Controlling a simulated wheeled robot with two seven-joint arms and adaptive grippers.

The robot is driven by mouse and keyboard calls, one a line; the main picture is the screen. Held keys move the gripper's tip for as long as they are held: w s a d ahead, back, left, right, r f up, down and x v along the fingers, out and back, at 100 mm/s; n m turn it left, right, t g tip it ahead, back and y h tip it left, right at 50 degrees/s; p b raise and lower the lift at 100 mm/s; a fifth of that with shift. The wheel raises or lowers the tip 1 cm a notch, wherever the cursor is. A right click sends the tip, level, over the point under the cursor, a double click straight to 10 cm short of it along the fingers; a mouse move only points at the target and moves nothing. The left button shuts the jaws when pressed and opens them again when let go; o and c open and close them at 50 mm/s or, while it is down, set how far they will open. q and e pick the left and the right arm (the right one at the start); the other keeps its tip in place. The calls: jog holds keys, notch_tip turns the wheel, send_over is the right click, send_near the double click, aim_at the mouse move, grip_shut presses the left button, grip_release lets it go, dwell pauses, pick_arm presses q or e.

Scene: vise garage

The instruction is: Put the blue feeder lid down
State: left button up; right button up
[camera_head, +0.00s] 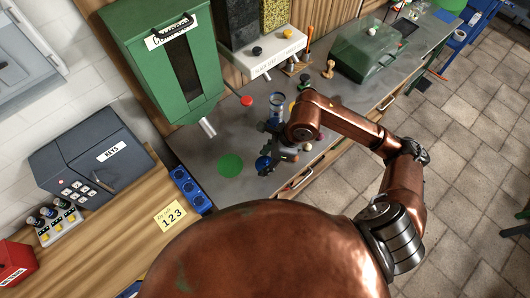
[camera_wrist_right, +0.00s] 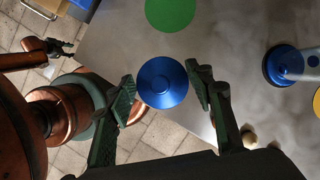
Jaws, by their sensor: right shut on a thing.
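The blue feeder lid (camera_head: 263,163) is a round disc with a small knob, near the front edge of the grey bench. My right gripper (camera_head: 279,151) is shut on it; in the right wrist view the lid (camera_wrist_right: 163,82) sits between the two fingertips (camera_wrist_right: 165,95). The lid appears held over the bench's edge, with floor tiles showing below it. A flat green disc (camera_head: 230,165) lies on the bench to its left; it also shows in the wrist view (camera_wrist_right: 170,12). A clear feeder tube with blue parts (camera_head: 276,104) stands behind my gripper. My left gripper is out of view.
A red-capped bottle (camera_head: 247,106) stands left of the feeder tube. A green dispenser (camera_head: 168,60) stands behind the green disc. A small pale knob (camera_wrist_right: 249,139) is close to one finger. Bench around the green disc is clear.

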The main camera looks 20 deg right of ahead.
jog(key=w+d+f, duration=0.1)
jog(key=w+f, duration=0.1)
jog(key=w+d+f, duration=0.1)
jog(key=w+f, duration=0.2)
jog(key=w+d+f, duration=0.1)
jog(key=w+f, duration=0.1)
jog(key=w, duration=0.1)
jog(key=shift+w+d+f, duration=0.1)
jog(key=shift+f, duration=0.1)
notch_tip(320, 180, down, 3)
jog(key=shift+f+p, duration=0.1)
jog(key=shift+p, duration=0.3)
jog(key=shift+w+f, duration=0.1)
jog(key=shift+f, duration=0.15)
jog(key=o, duration=0.9)
jog(key=shift+o, duration=0.2)
jog(key=shift+r, duration=0.25)
jog(key=v, duration=1.2)
jog(key=shift+b, duration=0.4)
